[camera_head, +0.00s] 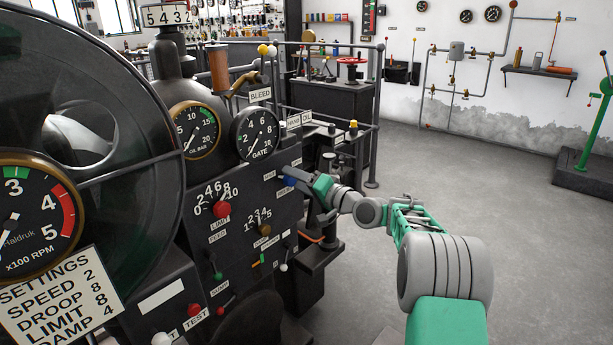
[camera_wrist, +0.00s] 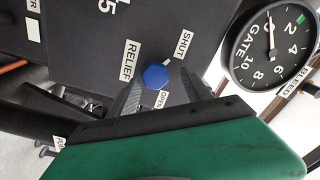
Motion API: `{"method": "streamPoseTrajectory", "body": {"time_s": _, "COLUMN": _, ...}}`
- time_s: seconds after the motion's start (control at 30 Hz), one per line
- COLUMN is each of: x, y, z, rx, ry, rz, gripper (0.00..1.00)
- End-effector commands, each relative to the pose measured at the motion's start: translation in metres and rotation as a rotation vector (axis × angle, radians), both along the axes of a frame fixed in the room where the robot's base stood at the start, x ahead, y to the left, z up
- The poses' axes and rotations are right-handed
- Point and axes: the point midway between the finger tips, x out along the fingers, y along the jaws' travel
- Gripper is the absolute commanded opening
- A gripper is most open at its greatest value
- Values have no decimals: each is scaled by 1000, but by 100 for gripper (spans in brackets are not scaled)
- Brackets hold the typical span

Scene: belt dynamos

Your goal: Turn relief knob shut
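The relief knob is a blue knob (camera_wrist: 155,76) on the dark panel, between the RELIEF, SHUT and OPEN labels in the wrist view. A small white mark on its edge points toward the SHUT label (camera_wrist: 184,43). The OPEN label (camera_wrist: 159,99) is partly hidden by my gripper. The knob also shows in the head view (camera_head: 290,181), at the panel's right edge. My gripper (camera_wrist: 160,80) is open, its dark fingers apart on either side of the knob, with gaps showing. I cannot tell whether the fingertips reach past its face. My gripper also shows in the head view (camera_head: 301,183).
The gate gauge (camera_wrist: 270,47) and the BLEED label (camera_wrist: 290,82) are close on the right in the wrist view. A red limit knob (camera_head: 222,209) and a brown knob (camera_head: 264,229) are on the same panel. Open floor (camera_head: 480,190) lies to the right.

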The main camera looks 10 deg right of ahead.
Motion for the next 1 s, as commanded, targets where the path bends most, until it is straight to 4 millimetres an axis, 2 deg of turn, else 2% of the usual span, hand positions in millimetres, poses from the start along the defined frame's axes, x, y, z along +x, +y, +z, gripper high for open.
{"method": "streamPoseTrajectory", "body": {"time_s": 0.27, "x": -6, "y": -4, "z": -2, "rx": 0, "ry": 5, "rz": 0, "gripper": 57}}
{"method": "streamPoseTrajectory", "body": {"time_s": 0.5, "x": -44, "y": -34, "z": 1, "rx": 1, "ry": 4, "rz": -4, "gripper": 57}}
{"method": "streamPoseTrajectory", "body": {"time_s": 0.63, "x": -60, "y": -44, "z": 0, "rx": 0, "ry": 3, "rz": -2, "gripper": 57}}
{"method": "streamPoseTrajectory", "body": {"time_s": 1.0, "x": -65, "y": -45, "z": 3, "rx": -9, "ry": 4, "rz": 2, "gripper": 57}}
